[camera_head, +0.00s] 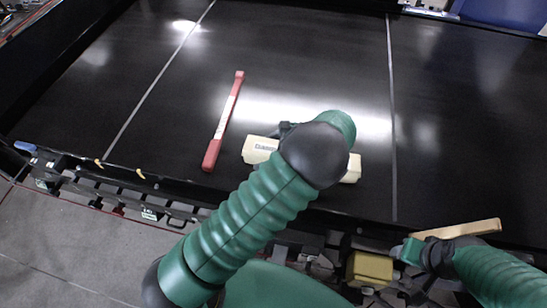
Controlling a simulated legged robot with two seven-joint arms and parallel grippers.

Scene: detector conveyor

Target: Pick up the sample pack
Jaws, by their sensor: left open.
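A cream pack with dark lettering (258,149) lies on the black conveyor, likely the sample pack. Its middle is hidden by my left arm, and a cream end shows on the arm's other side. My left gripper (286,129) is open, mostly hidden behind its dark wrist, over or beside the pack; I cannot tell whether it touches. My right gripper (438,254) is low at the right, by the conveyor's near edge, next to a tan flat piece (460,230). I cannot tell whether it holds that piece.
A red and white stick (224,120) lies on the belt left of the pack. A yellow box (370,268) sits at the near edge among dark fittings. The belt (300,50) is clear beyond the pack and to its right.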

